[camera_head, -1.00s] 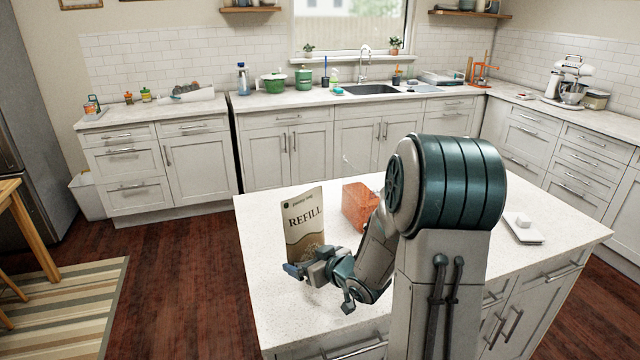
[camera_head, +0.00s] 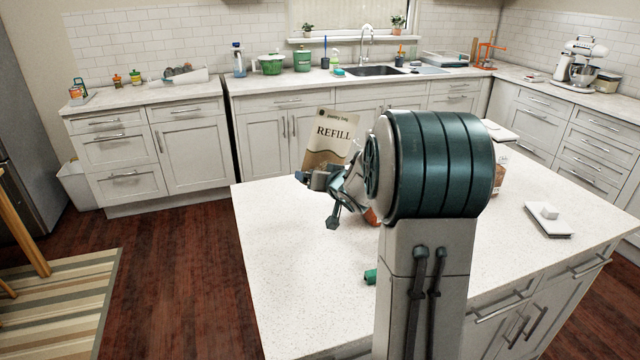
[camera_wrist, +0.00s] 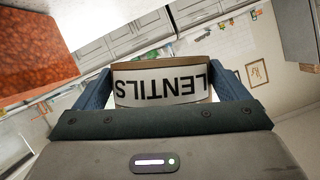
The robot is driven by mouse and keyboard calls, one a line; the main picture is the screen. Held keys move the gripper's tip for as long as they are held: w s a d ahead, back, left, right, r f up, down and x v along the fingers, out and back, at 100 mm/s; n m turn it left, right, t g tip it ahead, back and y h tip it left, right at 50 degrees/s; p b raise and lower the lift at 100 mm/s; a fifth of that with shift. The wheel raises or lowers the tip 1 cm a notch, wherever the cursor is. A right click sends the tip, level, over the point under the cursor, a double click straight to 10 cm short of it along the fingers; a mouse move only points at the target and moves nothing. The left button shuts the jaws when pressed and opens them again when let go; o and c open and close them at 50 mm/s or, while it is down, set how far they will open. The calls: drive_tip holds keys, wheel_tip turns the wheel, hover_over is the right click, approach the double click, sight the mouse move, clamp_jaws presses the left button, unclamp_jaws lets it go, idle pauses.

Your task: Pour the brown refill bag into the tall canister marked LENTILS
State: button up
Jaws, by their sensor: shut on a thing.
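The brown refill bag (camera_head: 332,138), printed REFILL, is held above the far left part of the island, its top leaning right. My gripper (camera_head: 318,181) is shut on its lower part. In the wrist view, my gripper (camera_wrist: 160,95) has its two blue fingers either side of a brown-edged face with a white LENTILS label (camera_wrist: 160,87), upside down in the picture; this appears to be the held bag. No tall canister can be clearly made out. A brownish object (camera_head: 499,175) shows right of my arm, mostly hidden by it.
An orange-red object (camera_head: 371,216) is mostly hidden behind my arm; an orange-red surface also shows in the wrist view (camera_wrist: 35,55). A small green item (camera_head: 370,276) lies by my arm. The island's left part (camera_head: 285,260) is clear.

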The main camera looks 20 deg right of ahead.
drive_tip(key=shift+w+a+r+m, duration=0.1)
drive_tip(key=shift+r+m, duration=0.15)
drive_tip(key=shift+m, duration=0.05)
drive_tip(key=shift+w+a+f+m+y+p, duration=0.1)
drive_tip(key=shift+w+a+m+y+p, duration=0.05)
drive_tip(key=shift+a+m+y+p, duration=0.75)
drive_tip(key=r+m+p, duration=0.1)
drive_tip(key=a+r+t+p, duration=0.1)
drive_tip(key=shift+r+m+y, duration=0.3)
drive_tip(key=shift+m, duration=0.1)
drive_tip(key=shift+f, duration=0.45)
drive_tip(key=f+n+b, duration=0.1)
drive_tip(key=f+h+b, duration=0.1)
drive_tip(key=b, duration=0.1)
drive_tip(key=shift+d+f+n, duration=0.15)
drive_tip(key=shift+d+n, duration=0.25)
drive_tip(key=shift+d+r+n+g+h, duration=0.2)
drive_tip(key=shift+d+n+g+h, duration=0.1)
drive_tip(key=shift+d+n+g, duration=0.15)
drive_tip(key=shift+s+d+r+n+h+b, duration=0.2)
drive_tip(key=shift+d+n+h+b, duration=0.25)
drive_tip(key=shift+d+n, duration=0.2)
